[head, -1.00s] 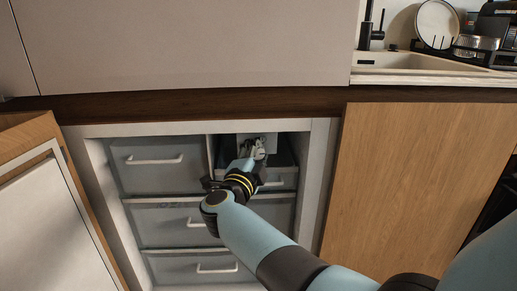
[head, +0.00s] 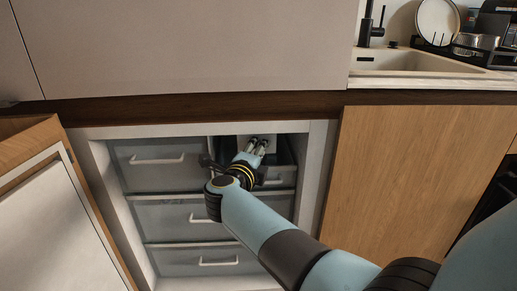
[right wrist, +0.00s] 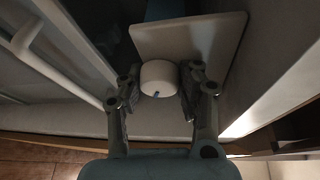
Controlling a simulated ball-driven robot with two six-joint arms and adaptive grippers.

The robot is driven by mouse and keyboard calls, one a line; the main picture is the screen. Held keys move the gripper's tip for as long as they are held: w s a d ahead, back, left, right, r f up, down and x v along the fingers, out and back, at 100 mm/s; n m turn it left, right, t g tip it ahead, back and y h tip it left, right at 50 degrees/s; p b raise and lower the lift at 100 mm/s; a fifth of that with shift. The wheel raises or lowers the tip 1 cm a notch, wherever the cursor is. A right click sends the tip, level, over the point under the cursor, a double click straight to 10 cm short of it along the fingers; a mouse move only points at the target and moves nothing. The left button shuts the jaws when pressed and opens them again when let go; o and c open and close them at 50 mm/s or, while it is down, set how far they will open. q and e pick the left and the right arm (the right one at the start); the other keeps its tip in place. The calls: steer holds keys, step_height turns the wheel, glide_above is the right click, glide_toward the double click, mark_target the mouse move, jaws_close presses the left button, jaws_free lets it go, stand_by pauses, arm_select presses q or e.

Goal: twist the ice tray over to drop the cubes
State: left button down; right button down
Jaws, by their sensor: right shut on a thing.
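A white round knob (right wrist: 160,76) stands out from a flat pale panel (right wrist: 198,42) in the right wrist view. My right gripper (right wrist: 161,92) has one finger on each side of the knob and is shut on it. In the head view my right gripper (head: 258,145) reaches into the upper right compartment of the open freezer, in front of the pale panel (head: 228,141). The ice tray itself and any cubes cannot be made out. My left gripper is not in view.
Grey freezer drawers with white handles (head: 160,160) fill the left and lower part. The freezer's white frame (head: 320,170) is close on the right of my arm. The open freezer door (head: 55,220) stands at the left. A wooden cabinet front (head: 420,180) is at the right.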

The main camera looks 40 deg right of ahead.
steer(key=shift+s+f+m+y+p, duration=0.1)
steer(key=shift+m+y+p, duration=0.5)
steer(key=shift+m, duration=0.4)
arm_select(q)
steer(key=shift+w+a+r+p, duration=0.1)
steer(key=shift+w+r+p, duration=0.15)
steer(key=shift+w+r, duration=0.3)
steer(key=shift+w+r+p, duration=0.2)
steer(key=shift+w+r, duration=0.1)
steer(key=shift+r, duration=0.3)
arm_select(e)
steer(key=shift+m, duration=0.4)
arm_select(q)
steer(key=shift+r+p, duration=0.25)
steer(key=shift+p, duration=0.05)
arm_select(e)
steer(key=shift+f+m+y, duration=0.15)
steer(key=shift+m+y, duration=0.15)
steer(key=shift+m, duration=0.2)
steer(key=c, duration=0.9)
jaws_free()
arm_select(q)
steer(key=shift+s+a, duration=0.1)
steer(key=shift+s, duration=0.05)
